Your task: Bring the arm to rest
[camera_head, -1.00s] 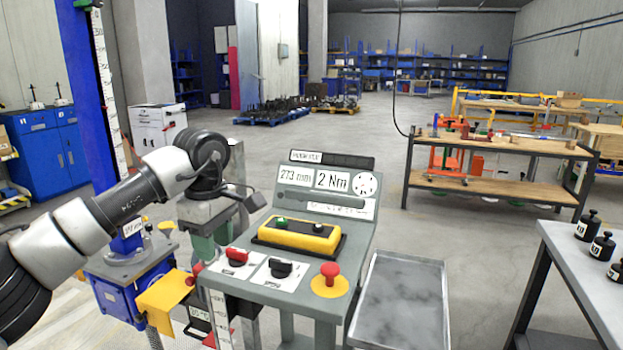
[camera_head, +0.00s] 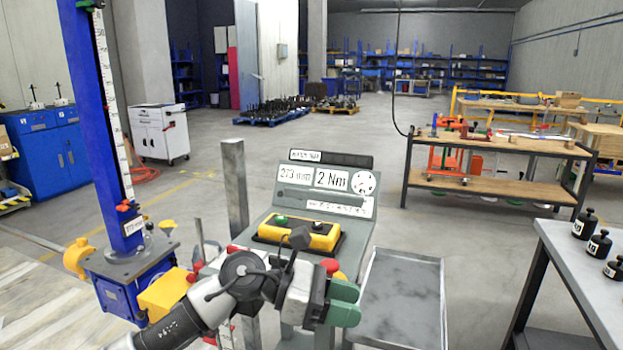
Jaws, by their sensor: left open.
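My left arm comes in from the bottom left and reaches across the front of the grey control console (camera_head: 290,198). My left gripper (camera_head: 344,301) has green fingers that point right. It is open, with nothing seen between the fingers, and hangs in front of the console's lower right part. The arm hides most of the console's lower panel and its knobs. The yellow button box (camera_head: 296,232) shows above the wrist. The blue screw jack (camera_head: 100,130) with its white scale stands upright at the left. My right gripper is not in view.
A grey metal tray (camera_head: 402,255) lies close to the right of the gripper. A table (camera_head: 570,262) with black weights (camera_head: 600,246) is at the right edge. A wooden workbench (camera_head: 480,148) stands farther back. Open floor lies between.

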